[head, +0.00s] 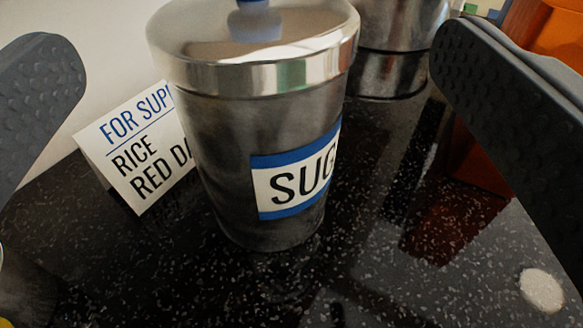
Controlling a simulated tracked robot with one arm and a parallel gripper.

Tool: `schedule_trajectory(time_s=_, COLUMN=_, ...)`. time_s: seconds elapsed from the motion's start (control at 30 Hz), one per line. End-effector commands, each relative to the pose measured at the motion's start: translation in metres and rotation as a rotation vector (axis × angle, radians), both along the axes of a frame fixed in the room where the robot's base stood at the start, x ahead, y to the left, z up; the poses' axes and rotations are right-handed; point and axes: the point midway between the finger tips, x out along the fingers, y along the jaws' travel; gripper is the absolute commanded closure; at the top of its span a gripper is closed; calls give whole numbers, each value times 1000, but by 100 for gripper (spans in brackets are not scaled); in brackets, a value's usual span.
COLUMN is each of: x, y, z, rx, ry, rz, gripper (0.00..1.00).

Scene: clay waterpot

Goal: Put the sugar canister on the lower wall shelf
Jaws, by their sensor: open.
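The sugar canister (225,140) is a dark metal cylinder with a shiny lid, a blue knob and a blue-and-white label reading "SUG". It stands upright on a black speckled counter (390,285). My gripper (262,85) is open, with one dark textured finger at the left edge and the other at the right. The canister stands between the fingers in the picture, with a gap on each side. I cannot tell how far beyond the fingertips it is. The lower wall shelf is not in view.
Another metal container (395,50) stands behind on the right. An orange object (560,35) is at the top right. A pale round spot (541,290) lies at the lower right.

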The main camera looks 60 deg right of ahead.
Motion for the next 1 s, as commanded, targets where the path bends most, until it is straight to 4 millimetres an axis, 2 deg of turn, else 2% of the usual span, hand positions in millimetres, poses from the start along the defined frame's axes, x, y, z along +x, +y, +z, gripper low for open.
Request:
schedule_trajectory(time_s=0.03, x=1, y=2, z=-13, rx=-1, ry=3, rz=3, gripper=2)
schedule_trajectory(time_s=0.2, x=2, y=4, z=-42, rx=0, ry=4, rz=9, gripper=2)
schedule_trajectory(time_s=0.57, x=16, y=-14, z=-38, rx=2, ry=-4, rz=8, gripper=2)
schedule_trajectory(time_s=0.83, x=38, y=-42, z=-38, rx=1, ry=-4, rz=7, gripper=2)
schedule_trajectory(time_s=1.0, x=47, y=-52, z=-37, rx=2, ry=-5, rz=10, gripper=2)
